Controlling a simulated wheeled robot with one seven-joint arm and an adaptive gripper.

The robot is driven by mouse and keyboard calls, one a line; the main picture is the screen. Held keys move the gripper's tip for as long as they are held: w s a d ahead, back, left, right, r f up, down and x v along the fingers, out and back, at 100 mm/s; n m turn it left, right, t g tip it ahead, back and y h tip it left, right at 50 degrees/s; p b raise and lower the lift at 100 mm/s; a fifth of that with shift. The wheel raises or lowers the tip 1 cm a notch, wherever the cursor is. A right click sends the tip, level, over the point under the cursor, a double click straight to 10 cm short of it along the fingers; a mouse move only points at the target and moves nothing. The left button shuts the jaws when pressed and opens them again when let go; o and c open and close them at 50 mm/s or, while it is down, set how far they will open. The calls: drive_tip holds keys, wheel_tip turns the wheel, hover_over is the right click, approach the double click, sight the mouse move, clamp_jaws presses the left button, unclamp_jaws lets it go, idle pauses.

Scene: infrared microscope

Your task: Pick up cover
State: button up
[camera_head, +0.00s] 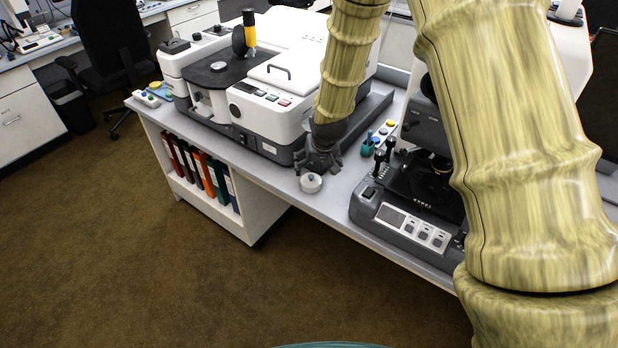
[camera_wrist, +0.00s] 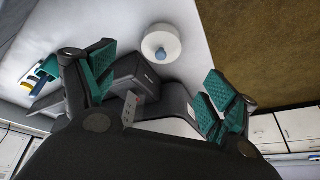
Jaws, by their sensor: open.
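The cover, a small white round piece with a blue knob (camera_head: 311,183), sits on the grey bench top near its front edge. In the wrist view the cover (camera_wrist: 161,46) is at the top centre, ahead of the gap between the fingers. My gripper (camera_head: 315,165) is just behind and above the cover in the head view, pointing down. In the wrist view my gripper (camera_wrist: 160,88) is open and empty, its teal pads apart on either side. The fingers do not hold the cover. Whether a fingertip touches it cannot be told.
A white and grey microscope instrument (camera_head: 290,75) stands behind and left of my gripper. A black microscope with a grey control panel (camera_head: 405,225) stands to the right. Small coloured-capped items (camera_head: 383,130) lie between them. Binders (camera_head: 205,172) fill a shelf below the bench (camera_head: 290,205).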

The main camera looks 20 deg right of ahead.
sight(312, 177)
drive_tip(key=shift+p+x, duration=0.45)
drive_tip(key=shift+x, duration=1.85)
drive_tip(key=shift+p+x, duration=1.1)
drive_tip(key=shift+x, duration=1.5)
drive_tip(key=shift+w, duration=0.1)
drive_tip(key=c, duration=1)
